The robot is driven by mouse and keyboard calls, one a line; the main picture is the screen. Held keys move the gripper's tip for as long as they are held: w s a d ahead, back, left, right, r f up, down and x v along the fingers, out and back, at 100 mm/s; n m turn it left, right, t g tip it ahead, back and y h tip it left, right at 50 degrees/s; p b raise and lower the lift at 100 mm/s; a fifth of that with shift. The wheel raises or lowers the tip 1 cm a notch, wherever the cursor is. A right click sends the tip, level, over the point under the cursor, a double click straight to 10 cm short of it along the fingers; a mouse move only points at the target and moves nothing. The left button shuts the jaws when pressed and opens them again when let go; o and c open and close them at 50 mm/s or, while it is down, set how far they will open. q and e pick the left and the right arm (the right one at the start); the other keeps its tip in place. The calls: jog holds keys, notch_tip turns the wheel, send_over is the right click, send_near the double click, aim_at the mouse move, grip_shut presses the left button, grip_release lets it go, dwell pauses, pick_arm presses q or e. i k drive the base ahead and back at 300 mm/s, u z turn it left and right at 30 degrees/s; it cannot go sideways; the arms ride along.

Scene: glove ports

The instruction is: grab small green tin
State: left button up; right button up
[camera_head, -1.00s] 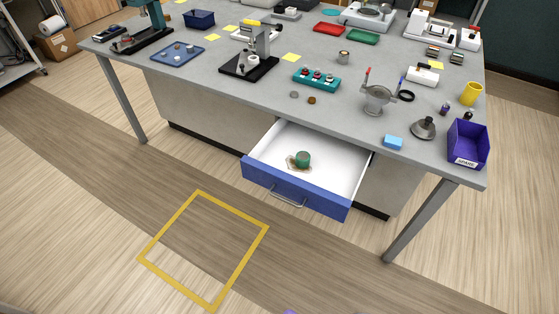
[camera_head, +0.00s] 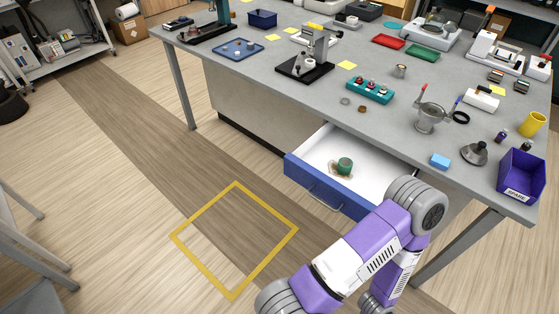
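A small green tin (camera_head: 345,165) stands in the open drawer (camera_head: 376,172) under the grey workbench. A brownish stain or patch lies on the drawer floor around its base. The drawer has white insides and a blue front (camera_head: 318,189) with a handle. My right arm is raised at the lower right, in front of the drawer's right end, and hides part of it. The fingers of my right gripper do not show. My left gripper is not in view.
The workbench (camera_head: 300,97) holds a teal block with knobs (camera_head: 370,90), a blue sponge (camera_head: 440,161), a metal funnel (camera_head: 474,153) and a purple bin (camera_head: 521,175). A yellow square (camera_head: 236,240) marks clear floor before the drawer.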

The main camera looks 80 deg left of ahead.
aim_at(345, 165)
jog(key=u, duration=1.35)
jog(key=i, duration=0.1)
